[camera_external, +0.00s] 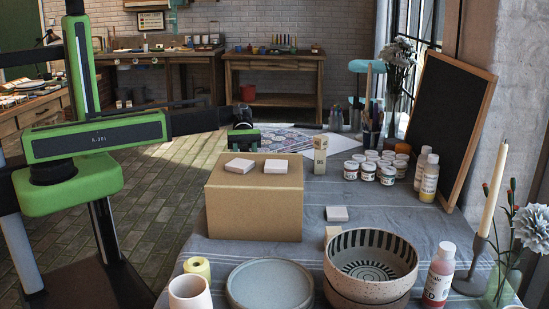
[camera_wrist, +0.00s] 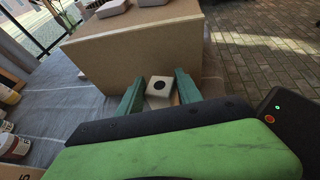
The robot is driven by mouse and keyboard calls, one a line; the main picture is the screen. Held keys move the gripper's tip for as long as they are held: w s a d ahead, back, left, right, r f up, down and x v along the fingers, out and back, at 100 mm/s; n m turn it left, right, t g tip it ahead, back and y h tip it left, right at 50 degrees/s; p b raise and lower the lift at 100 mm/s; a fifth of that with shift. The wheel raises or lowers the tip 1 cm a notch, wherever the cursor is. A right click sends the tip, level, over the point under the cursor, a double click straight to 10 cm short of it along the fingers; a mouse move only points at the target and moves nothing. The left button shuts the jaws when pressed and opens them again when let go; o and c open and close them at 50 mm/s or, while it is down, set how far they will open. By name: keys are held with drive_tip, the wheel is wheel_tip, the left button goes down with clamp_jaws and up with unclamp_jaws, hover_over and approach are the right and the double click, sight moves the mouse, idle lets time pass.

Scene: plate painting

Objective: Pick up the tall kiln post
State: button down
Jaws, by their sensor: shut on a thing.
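A pale square post (camera_wrist: 152,99) with a dark round hole in its top face shows between the two green fingers in the wrist view. My gripper (camera_wrist: 160,92) is shut on it, close to the cardboard box (camera_wrist: 140,55). In the external view my gripper (camera_external: 243,142) is just behind the box (camera_external: 253,212). The held post is hidden there by the box. How tall it is cannot be told from above.
Two pale blocks (camera_external: 239,166) (camera_external: 276,166) lie on the box. A cream upright piece (camera_external: 320,160) stands right of it, near white jars (camera_external: 388,174). Bowls (camera_external: 371,262), a plate (camera_external: 269,286) and a bottle (camera_external: 439,275) stand at the front.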

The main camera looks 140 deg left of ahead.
wheel_tip(320, 180, up, 10)
drive_tip(key=p, duration=1)
drive_tip(key=shift+r, duration=0.1)
